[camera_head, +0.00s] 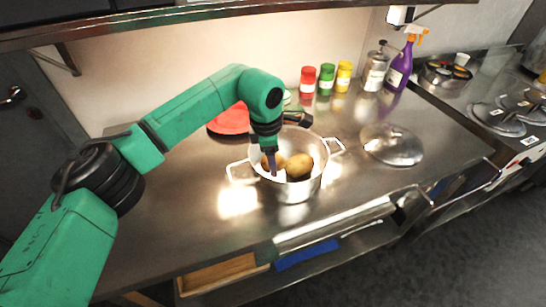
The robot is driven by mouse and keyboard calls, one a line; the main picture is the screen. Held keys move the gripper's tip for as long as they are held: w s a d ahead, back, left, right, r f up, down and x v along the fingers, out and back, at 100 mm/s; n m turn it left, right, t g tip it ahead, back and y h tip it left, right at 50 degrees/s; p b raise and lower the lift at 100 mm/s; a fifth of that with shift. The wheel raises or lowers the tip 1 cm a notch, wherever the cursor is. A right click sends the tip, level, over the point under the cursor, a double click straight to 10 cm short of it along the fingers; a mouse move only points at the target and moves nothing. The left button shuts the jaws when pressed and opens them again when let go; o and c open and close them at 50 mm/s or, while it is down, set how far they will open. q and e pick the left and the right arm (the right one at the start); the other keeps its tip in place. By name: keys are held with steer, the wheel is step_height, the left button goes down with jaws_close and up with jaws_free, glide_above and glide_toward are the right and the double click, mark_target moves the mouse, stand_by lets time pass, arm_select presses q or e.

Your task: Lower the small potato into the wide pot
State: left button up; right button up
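The wide pot (296,190) is a silver two-handled pot standing without a lid on the steel counter. A larger brown potato (299,166) is inside it, on the right. A smaller brown potato (280,161) shows to its left, partly hidden behind my fingers. My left gripper (272,170) points down inside the pot's opening, at the small potato. Its fingers look like one narrow dark shape, so I cannot tell whether they grip the potato or how far apart they are. My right gripper is not in view.
A metal lid (393,145) lies on the counter right of the pot. A red item (229,121) is behind my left arm. Red (307,82), green (326,80) and yellow (343,77) jars, a metal dispenser (375,72) and a purple spray bottle (400,68) line the back. The front-left counter is clear.

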arm_select(q)
steer(key=shift+f+b, duration=1.6)
steer(key=shift+f, duration=0.55)
stand_by(0.7)
steer(key=o, duration=1.5)
steer(key=shift+c, duration=0.2)
